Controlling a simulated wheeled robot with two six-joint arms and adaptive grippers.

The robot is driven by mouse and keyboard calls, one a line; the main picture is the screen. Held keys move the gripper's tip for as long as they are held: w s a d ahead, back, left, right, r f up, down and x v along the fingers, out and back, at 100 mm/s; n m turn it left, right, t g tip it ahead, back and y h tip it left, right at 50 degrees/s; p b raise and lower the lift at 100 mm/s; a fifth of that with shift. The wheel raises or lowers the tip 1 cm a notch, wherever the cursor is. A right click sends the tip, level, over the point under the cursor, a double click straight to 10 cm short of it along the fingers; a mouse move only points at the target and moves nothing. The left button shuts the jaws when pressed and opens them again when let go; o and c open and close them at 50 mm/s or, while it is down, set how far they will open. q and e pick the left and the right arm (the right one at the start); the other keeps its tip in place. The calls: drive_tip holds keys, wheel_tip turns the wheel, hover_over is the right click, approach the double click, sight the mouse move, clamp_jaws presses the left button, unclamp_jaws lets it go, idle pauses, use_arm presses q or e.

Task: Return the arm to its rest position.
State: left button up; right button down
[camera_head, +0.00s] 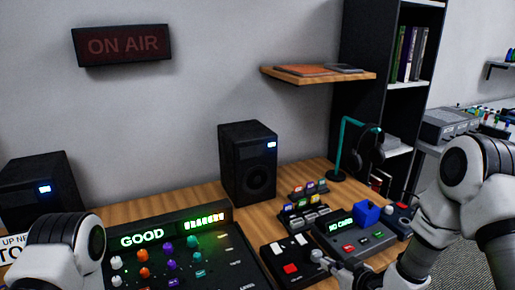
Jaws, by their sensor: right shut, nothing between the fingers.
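My right arm comes in from the right edge in the head view. Its gripper (326,262) is low in the picture, beside a black box with red and white buttons (290,258). The gripper looks small and dark here; it is shut and holds nothing. I cannot tell whether it touches the box. Only a white and black link of my left arm shows at the bottom left, and the left gripper is out of view.
A mixing console (190,252) shows "GOOD". A "NO CARD" device (352,236) with a blue block (367,212) stands near my right gripper. Behind are a speaker (248,163), a teal headphone stand (340,150) and a wooden shelf (318,76).

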drive_tip(key=s+a+f+g, duration=0.2)
drive_tip(key=s+f+g, duration=0.1)
drive_tip(key=s+f, duration=0.6)
drive_tip(key=s+d+f+m+g+h+p, duration=0.1)
drive_tip(key=s+f+g, duration=0.3)
drive_tip(key=s, duration=0.8)
drive_tip(key=s+d+f+m+g+h, duration=0.2)
drive_tip(key=s+f+m+g+h, duration=0.1)
drive_tip(key=s, duration=0.9)
drive_tip(key=shift+s+d+f+g+h+p, duration=0.2)
drive_tip(key=shift+f+g+h+p, duration=0.15)
drive_tip(key=shift+f+g, duration=0.45)
drive_tip(key=shift+r, duration=0.2)
